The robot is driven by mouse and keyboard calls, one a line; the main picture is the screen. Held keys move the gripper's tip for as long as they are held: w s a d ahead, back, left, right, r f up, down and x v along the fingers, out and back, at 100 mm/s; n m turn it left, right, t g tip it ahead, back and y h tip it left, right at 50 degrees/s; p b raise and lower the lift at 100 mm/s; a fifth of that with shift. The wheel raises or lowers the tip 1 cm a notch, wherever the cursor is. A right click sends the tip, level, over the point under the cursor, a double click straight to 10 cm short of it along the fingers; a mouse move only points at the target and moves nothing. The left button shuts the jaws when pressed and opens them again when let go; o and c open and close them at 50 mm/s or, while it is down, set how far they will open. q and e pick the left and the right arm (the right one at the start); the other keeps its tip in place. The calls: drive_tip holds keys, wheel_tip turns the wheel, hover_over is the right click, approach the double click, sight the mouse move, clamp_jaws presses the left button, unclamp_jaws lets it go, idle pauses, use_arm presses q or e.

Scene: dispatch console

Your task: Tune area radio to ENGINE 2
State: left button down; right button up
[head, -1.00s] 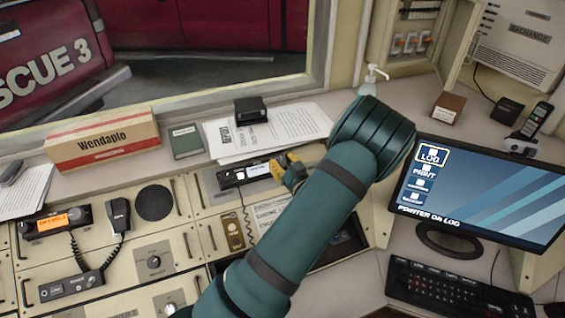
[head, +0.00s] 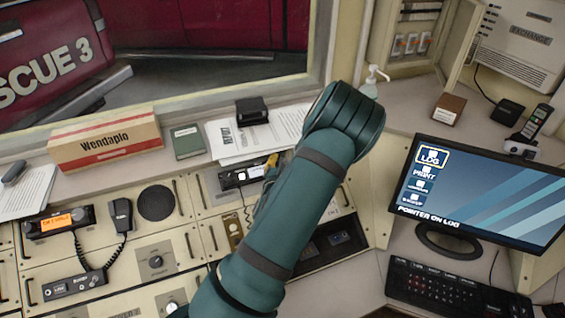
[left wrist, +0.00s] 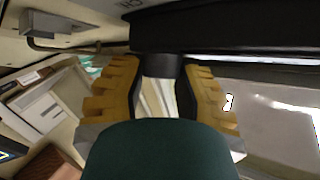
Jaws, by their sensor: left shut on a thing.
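A dark radio (head: 228,180) with a small pale lit display (head: 256,171) is set in the console near the middle of the head view. The display text is too small to read. My left gripper (head: 271,163) is at the radio's right end, with only a bit of yellow finger showing past my arm. In the left wrist view, its two yellow fingers (left wrist: 162,75) are shut on a dark round knob (left wrist: 161,66). My arm hides the knob in the head view. My right gripper is not in view.
Another radio with an orange display (head: 57,222) and a hand microphone (head: 121,214) sit at left. A black box (head: 251,111), papers (head: 285,122) and a green book (head: 187,142) lie on the ledge behind the radio. A monitor (head: 480,190) stands at right.

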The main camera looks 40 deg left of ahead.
use_arm(q)
drive_tip(key=m+h, duration=0.1)
drive_tip(key=m+h+p, duration=0.1)
drive_tip(key=m+h, duration=0.2)
drive_tip(key=shift+a+r+m+t, duration=0.2)
drive_tip(key=shift+r+m+t, duration=0.1)
drive_tip(key=shift+t, duration=0.1)
drive_tip(key=shift+f+m+h+p, duration=0.1)
drive_tip(key=shift+m+h+p, duration=0.3)
drive_tip(key=shift+m+h, duration=0.35)
drive_tip(key=shift+h, duration=0.25)
drive_tip(key=shift+d, duration=0.1)
drive_tip(key=c, duration=0.6)
unclamp_jaws()
drive_tip(key=shift+w+f, duration=0.1)
drive_tip(key=shift+o, duration=0.2)
